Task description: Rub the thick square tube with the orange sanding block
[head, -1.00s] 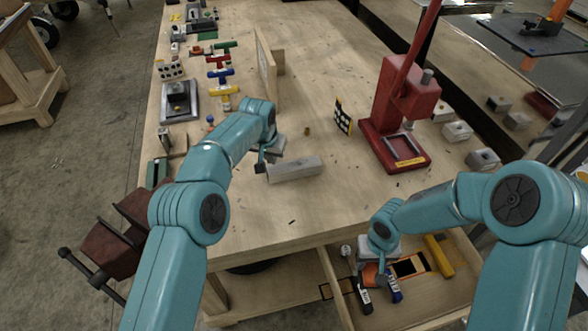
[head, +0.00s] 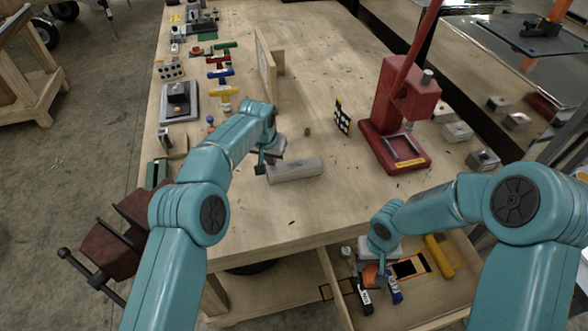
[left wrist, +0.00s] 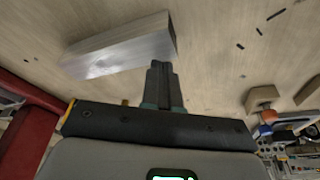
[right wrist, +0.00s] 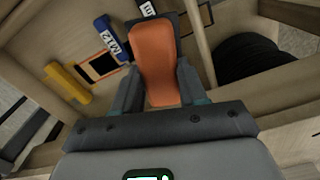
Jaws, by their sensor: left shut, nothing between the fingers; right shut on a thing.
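The thick square tube (head: 296,169), grey metal, lies on the workbench top near its front. It also shows in the left wrist view (left wrist: 120,47). My left gripper (head: 262,166) is shut and empty just beside the tube's left end; its closed fingers (left wrist: 161,70) point at that end in the left wrist view. The orange sanding block (right wrist: 155,62) is between the fingers of my right gripper (right wrist: 157,85), which is shut on it. In the head view the block (head: 370,274) shows partly under the right arm, at the open drawer; the wrist hides much of it.
The open drawer (head: 330,275) below the bench front holds a yellow piece (head: 438,255), a blue marked piece (head: 394,290) and a black marked piece (head: 364,297). A red press (head: 400,125) stands on the right of the bench. An upright wooden board (head: 266,67) stands behind the tube.

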